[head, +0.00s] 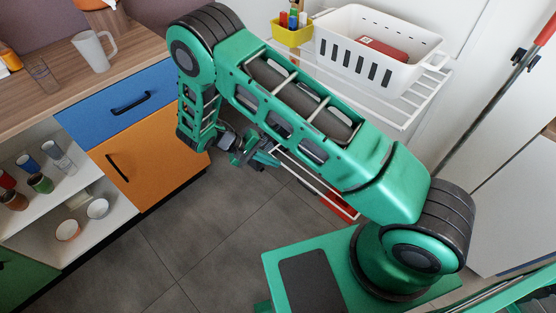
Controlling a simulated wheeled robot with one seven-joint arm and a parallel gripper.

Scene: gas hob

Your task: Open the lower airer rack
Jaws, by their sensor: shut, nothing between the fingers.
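My green arm crosses the middle of the head view. My gripper (267,160) hangs low beyond the arm, pointing right, shut and empty. Its fingertips are small here and partly hidden by the arm. White bars of the lower airer rack (312,181) show just right of the fingertips, below the arm. I cannot tell whether the fingertips touch them. Most of the lower rack is hidden behind my arm. The upper airer rack (428,92) sticks out from the wall above it.
A white slotted basket (338,55) and a yellow caddy (291,36) sit on the upper rack. A red item (340,206) shows near the lower rack. Blue (115,100) and orange (150,150) cabinet fronts stand left. A pole (490,105) leans right. Grey floor (205,240) is clear.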

